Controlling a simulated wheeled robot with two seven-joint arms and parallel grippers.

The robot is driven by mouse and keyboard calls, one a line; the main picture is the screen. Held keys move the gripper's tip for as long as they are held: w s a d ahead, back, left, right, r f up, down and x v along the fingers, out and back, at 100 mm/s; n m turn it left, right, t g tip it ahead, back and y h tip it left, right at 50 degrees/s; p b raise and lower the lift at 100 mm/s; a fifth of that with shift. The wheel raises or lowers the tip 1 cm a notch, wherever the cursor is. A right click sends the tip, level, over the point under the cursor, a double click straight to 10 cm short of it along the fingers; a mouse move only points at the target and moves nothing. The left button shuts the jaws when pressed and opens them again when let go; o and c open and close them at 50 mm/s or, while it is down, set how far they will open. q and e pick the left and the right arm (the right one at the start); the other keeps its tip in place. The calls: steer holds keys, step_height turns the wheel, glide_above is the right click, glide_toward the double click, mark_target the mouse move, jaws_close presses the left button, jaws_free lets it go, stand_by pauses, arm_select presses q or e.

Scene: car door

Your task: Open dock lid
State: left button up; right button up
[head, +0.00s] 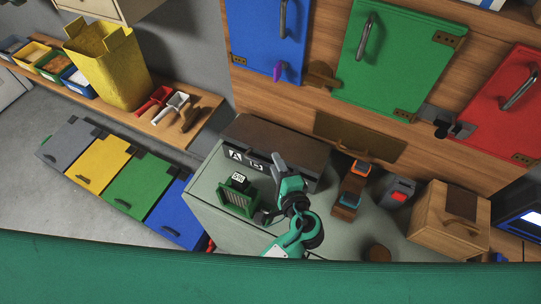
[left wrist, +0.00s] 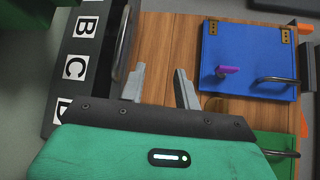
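The dock appears to be the long box with a dark brown top lid (head: 285,137) and a black front with white letter labels (head: 245,157). The lid looks closed. In the left wrist view, its black lettered face (left wrist: 78,68) stands on the left, showing B, C and part of D. My left gripper (head: 277,165) is in front of the box and hides the middle of its labels. In the left wrist view, its two grey fingers (left wrist: 160,88) are apart with nothing between them. Whether a finger touches the box is unclear. My right gripper is not in view.
A green-framed block (head: 238,197) stands left of my left gripper on the grey-green bench (head: 215,205). To the right are a wooden stand (head: 346,200), a grey box with a red button (head: 399,194) and a wooden box (head: 448,221). Blue, green (head: 388,55) and red doors are on the wall behind.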

arm_select(q)
steer(key=b+v, duration=0.1)
steer(key=v, duration=0.5)
steer(key=shift+s+b, duration=0.15)
steer(key=shift+b, duration=0.2)
steer(key=shift+d, duration=0.1)
